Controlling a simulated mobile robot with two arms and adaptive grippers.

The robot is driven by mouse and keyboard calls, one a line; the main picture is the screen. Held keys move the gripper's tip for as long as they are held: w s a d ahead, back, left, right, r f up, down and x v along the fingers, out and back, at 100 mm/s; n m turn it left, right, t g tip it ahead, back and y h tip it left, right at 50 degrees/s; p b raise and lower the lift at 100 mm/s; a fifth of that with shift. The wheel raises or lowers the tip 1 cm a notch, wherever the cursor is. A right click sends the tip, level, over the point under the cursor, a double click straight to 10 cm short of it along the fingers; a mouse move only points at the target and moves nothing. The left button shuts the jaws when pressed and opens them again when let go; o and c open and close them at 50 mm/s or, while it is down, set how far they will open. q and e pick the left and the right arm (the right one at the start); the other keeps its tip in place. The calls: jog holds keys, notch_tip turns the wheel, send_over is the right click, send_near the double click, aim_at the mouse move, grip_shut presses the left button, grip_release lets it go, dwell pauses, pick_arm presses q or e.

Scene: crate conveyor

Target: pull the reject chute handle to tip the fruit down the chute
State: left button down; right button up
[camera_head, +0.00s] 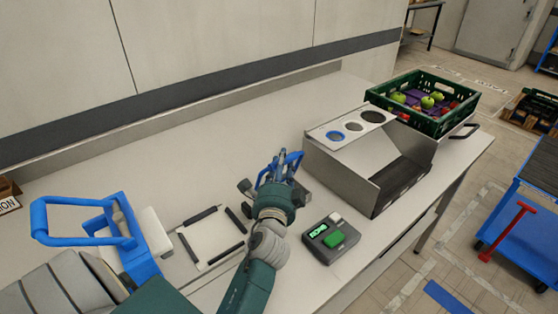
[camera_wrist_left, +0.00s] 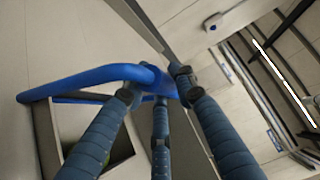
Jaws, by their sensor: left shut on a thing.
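In the left wrist view the blue handle (camera_wrist_left: 90,76) is a bent bar passing between the fingers of my left gripper (camera_wrist_left: 157,90). Behind it is an open box (camera_wrist_left: 42,135) with a green thing, perhaps fruit, (camera_wrist_left: 78,151) partly hidden by a finger. The handle's base is mostly hidden by my gripper. My right gripper is in neither view.
A green crate (camera_head: 447,125) with apples stands at the bench's far right end. A metal top with round holes (camera_head: 372,116) adjoins the chute. A small scale-like device (camera_head: 318,230) lies right of my forearm. Another blue-handled tool (camera_head: 140,258) and a black-edged frame (camera_head: 183,248) lie left.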

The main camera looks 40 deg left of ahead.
pick_arm(q)
jog(key=shift+s+d+f, duration=0.1)
jog(key=shift+d+f, duration=0.1)
jog(key=shift+d, duration=0.35)
jog(key=c, duration=1.7)
grip_release()
jog(key=shift+r, duration=0.1)
jog(key=shift+o, duration=0.2)
notch_tip(320, 180, up, 10)
